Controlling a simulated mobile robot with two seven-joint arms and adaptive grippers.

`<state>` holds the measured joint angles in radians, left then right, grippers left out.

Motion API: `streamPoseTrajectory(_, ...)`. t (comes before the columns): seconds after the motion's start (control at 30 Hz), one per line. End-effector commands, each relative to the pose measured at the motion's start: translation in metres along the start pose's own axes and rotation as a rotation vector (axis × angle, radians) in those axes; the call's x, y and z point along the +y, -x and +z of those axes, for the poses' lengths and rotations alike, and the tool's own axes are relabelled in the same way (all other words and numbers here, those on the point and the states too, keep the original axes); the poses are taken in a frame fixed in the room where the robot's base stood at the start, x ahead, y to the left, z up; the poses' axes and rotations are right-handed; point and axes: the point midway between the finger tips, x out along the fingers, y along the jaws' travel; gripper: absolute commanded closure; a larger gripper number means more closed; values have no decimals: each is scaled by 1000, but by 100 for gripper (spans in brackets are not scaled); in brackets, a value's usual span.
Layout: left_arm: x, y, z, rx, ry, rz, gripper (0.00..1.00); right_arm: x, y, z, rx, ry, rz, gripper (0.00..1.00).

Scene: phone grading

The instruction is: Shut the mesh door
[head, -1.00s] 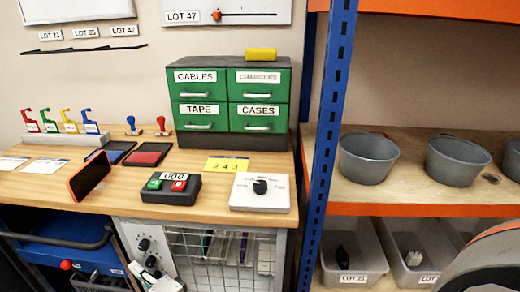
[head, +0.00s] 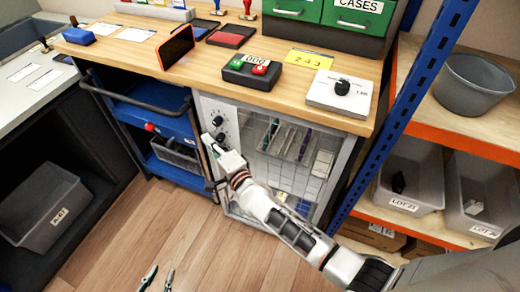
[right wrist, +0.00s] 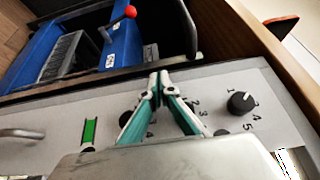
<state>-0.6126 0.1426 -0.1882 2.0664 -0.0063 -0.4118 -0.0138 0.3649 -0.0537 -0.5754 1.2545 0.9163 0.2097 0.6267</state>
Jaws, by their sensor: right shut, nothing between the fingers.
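The mesh door (head: 318,168) is a pale wire grid in a grey frame, below the bench top in the head view. It looks about level with the cabinet front; I cannot tell whether a small gap is left. My right arm hides its lower left part. My right gripper (head: 209,142) is at the grey knob panel left of the mesh. In the right wrist view its green-sided fingers (right wrist: 160,76) meet at the tips with nothing between them, over the panel. A bar handle (right wrist: 22,133) shows at the left there. My left gripper (head: 158,279) is low, fingers apart, empty.
A blue cart (head: 150,112) with a dark handle stands left of the cabinet. A blue post (head: 405,115) and shelves with grey bins (head: 408,180) are at the right. The wooden floor (head: 125,225) in front is clear. A black knob (right wrist: 240,102) is on the panel.

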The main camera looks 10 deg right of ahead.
Motion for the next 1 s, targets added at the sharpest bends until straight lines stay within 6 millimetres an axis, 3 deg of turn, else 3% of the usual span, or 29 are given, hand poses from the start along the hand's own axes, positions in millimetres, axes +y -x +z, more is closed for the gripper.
streamPoseTrajectory(0.6,0,0,0,0,1,0,75,3,104,0,1,1,5,100)
streamPoseTrajectory(1.0,0,0,0,0,1,-1,75,2,117,1,-1,1,3,100)
